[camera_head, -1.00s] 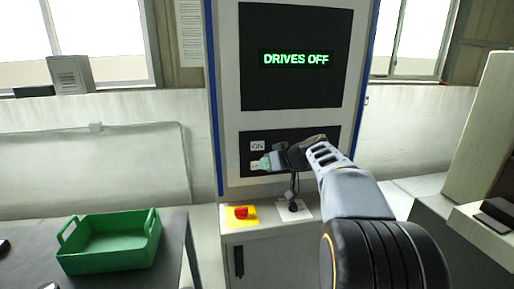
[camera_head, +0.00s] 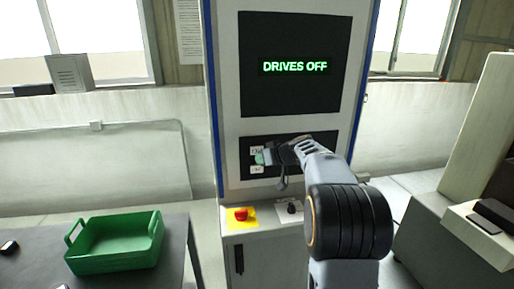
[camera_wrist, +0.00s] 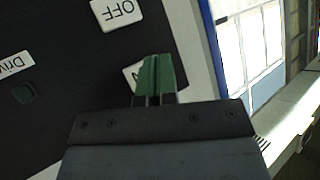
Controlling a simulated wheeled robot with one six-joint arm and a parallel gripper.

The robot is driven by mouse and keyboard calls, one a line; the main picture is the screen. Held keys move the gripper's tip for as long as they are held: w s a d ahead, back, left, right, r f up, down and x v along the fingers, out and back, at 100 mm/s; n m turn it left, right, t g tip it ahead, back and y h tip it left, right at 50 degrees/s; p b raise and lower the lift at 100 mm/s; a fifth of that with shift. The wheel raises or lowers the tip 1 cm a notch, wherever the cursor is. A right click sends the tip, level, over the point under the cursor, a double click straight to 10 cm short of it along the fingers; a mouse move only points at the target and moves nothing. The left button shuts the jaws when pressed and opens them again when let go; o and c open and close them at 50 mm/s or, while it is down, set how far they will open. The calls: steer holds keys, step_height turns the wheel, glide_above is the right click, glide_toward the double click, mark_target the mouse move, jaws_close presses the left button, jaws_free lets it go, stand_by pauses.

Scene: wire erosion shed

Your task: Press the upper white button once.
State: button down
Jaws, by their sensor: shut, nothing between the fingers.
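The upper white button (camera_head: 256,150) sits on the black panel at the left, below the screen. In the wrist view it (camera_wrist: 131,76) is partly hidden behind my fingertips; an "N" edge shows. The lower white button (camera_head: 257,169) is just beneath it. It reads "OFF" in the wrist view (camera_wrist: 117,12), upside down. My gripper (camera_head: 261,158) is shut and empty, its green tips right in front of the buttons in the head view. In the wrist view the tips (camera_wrist: 156,80) overlap the upper button. I cannot tell whether they touch it.
The screen (camera_head: 290,100) above reads "DRIVES OFF". A red knob on a yellow plate (camera_head: 252,216) and a black knob (camera_head: 292,207) are on the ledge below. A green tray (camera_head: 115,262) stands on the left table. A grey machine (camera_head: 432,226) is at right.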

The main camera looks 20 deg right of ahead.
steer(key=shift+w+d, duration=0.15)
steer(key=shift+w, duration=0.6)
steer(key=shift+w, duration=0.2)
stand_by(1.6)
steer(key=shift+w+d, duration=0.1)
steer(key=shift+w, duration=0.15)
steer(key=shift+w+d, duration=0.1)
steer(key=shift+w, duration=0.25)
stand_by(0.7)
steer(key=shift+s+f+b, duration=0.1)
steer(key=shift+s+b, duration=0.15)
steer(key=shift+b, duration=0.35)
steer(key=shift+s+a+b, duration=0.2)
steer(key=shift+s+b, duration=0.35)
steer(key=shift+b, duration=0.1)
